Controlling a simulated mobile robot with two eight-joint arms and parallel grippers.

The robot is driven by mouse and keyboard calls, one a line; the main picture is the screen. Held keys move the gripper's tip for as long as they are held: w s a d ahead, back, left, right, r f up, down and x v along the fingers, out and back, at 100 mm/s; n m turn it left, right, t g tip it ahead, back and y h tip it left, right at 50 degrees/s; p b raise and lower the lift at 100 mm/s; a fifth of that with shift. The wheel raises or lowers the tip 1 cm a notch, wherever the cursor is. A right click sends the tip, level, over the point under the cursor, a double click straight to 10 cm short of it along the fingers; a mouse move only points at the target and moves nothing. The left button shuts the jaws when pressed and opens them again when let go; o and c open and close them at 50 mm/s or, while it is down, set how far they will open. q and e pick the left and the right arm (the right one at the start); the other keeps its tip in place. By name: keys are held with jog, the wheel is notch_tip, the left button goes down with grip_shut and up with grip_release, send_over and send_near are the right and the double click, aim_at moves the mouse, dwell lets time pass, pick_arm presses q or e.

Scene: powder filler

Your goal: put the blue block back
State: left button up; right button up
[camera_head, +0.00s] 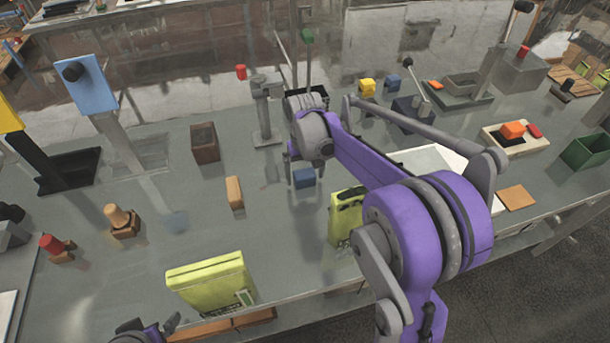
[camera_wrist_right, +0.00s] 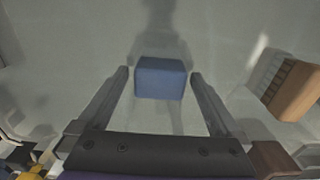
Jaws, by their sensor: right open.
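A small blue block (camera_head: 305,178) is on the grey table in the middle of the head view. In the right wrist view the blue block (camera_wrist_right: 160,78) lies between and slightly beyond the two fingertips, with a gap on each side. My right gripper (camera_head: 302,168) is open and points down at the block; its fingers also show in the wrist view (camera_wrist_right: 160,75). Part of my left gripper (camera_head: 148,331) shows at the bottom edge of the head view, and its jaws are not clear. A second blue block (camera_head: 393,83) stands farther back, beside a yellow one.
An orange-brown block (camera_head: 235,193) lies left of the gripper, and it shows in the wrist view (camera_wrist_right: 292,87). Green-yellow boxes (camera_head: 212,283) stand near the front edge, one close to my right arm (camera_head: 345,215). A grey stand (camera_head: 263,115) is behind the gripper.

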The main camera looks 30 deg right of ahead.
aim_at(305, 174)
notch_tip(305, 174, up, 11)
jog(key=shift+p, duration=0.3)
dwell(0.5)
